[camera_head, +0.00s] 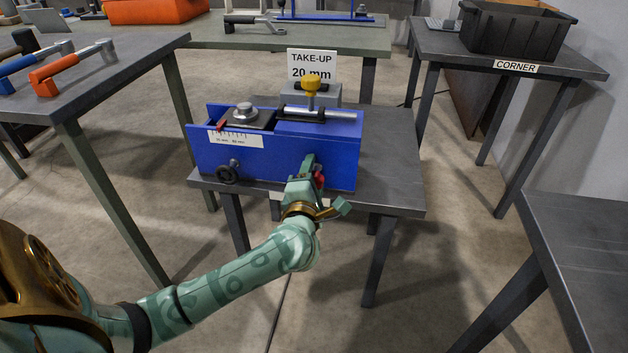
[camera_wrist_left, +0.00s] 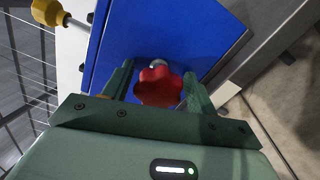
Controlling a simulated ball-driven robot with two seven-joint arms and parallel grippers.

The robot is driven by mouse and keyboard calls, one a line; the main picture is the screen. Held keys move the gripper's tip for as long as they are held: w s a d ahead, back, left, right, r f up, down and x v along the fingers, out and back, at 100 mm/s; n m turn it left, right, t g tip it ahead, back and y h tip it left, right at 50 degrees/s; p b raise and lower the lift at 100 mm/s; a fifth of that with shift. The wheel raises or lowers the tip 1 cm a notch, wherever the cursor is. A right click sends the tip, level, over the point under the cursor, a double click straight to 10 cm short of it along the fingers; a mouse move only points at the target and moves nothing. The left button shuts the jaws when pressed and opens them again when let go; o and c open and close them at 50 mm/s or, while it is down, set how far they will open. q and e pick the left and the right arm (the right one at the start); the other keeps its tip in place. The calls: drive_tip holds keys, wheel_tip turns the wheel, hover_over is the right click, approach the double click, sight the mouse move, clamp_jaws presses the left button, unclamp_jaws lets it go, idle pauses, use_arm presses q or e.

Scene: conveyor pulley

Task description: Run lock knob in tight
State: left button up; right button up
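A red lobed knob (camera_head: 319,181) sits on the front face of the blue take-up housing (camera_head: 335,163), near its lower right. In the left wrist view the red knob (camera_wrist_left: 158,87) lies between my two fingers, with a metal stud behind it against the blue face (camera_wrist_left: 170,35). My left gripper (camera_head: 312,176) is at that face, its fingers on either side of the knob; they look open, with small gaps beside it. The left gripper's fingers (camera_wrist_left: 160,85) also show in the wrist view. A black knob (camera_head: 228,172) is at the face's lower left. My right gripper is out of view.
The housing stands on a dark table (camera_head: 392,160), with a metal rod (camera_head: 318,113), a yellow handle (camera_head: 311,84) and a "TAKE-UP 20 mm" sign (camera_head: 311,66) at its top and back. Other tables stand left, behind and right. A black crate (camera_head: 515,32) is at back right.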

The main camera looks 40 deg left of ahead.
use_arm(q)
drive_tip(key=o, duration=0.9)
drive_tip(key=shift+r, duration=0.1)
drive_tip(key=shift+c, duration=0.2)
drive_tip(key=shift+s+d, duration=0.15)
drive_tip(key=shift+s, duration=0.1)
drive_tip(key=p+v, duration=0.3)
drive_tip(key=v, duration=0.3)
drive_tip(key=shift+s, duration=0.2)
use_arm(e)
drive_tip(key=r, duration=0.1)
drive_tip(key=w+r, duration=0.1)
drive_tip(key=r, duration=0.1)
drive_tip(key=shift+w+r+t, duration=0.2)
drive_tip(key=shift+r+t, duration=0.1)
use_arm(q)
drive_tip(key=shift+w+d, duration=0.1)
